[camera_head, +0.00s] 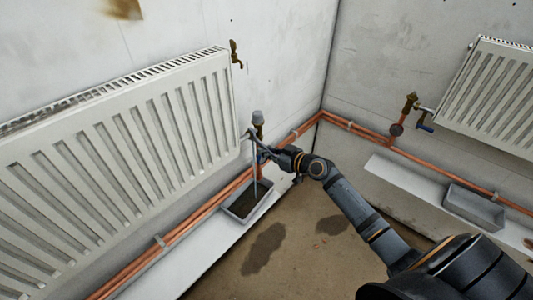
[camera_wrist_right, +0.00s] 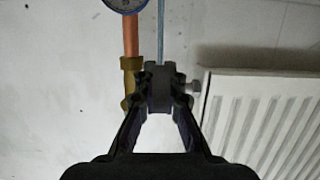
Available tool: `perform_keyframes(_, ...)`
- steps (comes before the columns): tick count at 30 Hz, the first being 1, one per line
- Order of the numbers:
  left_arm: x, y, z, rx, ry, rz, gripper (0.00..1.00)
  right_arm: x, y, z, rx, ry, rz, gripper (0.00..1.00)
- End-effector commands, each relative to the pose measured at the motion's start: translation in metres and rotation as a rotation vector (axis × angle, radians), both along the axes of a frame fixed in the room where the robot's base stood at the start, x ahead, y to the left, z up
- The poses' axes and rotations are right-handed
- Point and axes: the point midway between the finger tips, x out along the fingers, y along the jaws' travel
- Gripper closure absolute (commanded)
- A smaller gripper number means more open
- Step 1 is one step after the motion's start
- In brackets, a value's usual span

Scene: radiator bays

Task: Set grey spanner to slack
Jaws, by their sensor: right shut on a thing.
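The grey spanner (camera_head: 251,134) is at the valve by the lower right end of the left radiator (camera_head: 130,150). It is mostly hidden by my right gripper (camera_head: 264,153), which is shut on it. The valve (camera_head: 258,119) has a grey cap. In the right wrist view, my right gripper (camera_wrist_right: 160,88) covers most of the spanner, beside a brass fitting (camera_wrist_right: 130,75). A thin, pale vertical line (camera_head: 255,178), apparently a water stream, runs from the joint to the tray (camera_head: 236,214) below. The spanner's exact angle cannot be told. My left gripper is out of view.
Copper pipes (camera_head: 150,262) run along the wall base. A round gauge (camera_wrist_right: 124,3) is beside my right gripper. The floor has dark stains.

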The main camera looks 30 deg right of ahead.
Motion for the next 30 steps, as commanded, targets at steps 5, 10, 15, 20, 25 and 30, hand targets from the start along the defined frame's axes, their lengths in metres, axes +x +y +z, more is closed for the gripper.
perform_keyframes(5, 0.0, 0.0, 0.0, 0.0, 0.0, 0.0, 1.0, 0.0, 0.0, 0.0, 0.0, 0.001, 0.0, 1.0)
perform_keyframes(10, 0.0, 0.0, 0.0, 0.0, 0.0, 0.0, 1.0, 0.0, 0.0, 0.0, 0.0, 0.001, 0.0, 0.72)
perform_keyframes(15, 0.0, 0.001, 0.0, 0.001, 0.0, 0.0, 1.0, 0.0, 0.0, 0.0, 0.0, 0.001, 0.0, 0.68)
perform_keyframes(20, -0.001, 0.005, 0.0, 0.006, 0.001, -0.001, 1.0, -0.001, -0.001, 0.0, -0.002, 0.001, 0.0, 0.68)
perform_keyframes(25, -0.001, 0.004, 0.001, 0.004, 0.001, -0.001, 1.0, -0.022, -0.009, 0.005, -0.01, 0.004, 0.002, 0.68)
perform_keyframes(30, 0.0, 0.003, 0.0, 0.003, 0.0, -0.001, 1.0, -0.049, -0.019, 0.013, -0.009, 0.006, 0.006, 0.68)
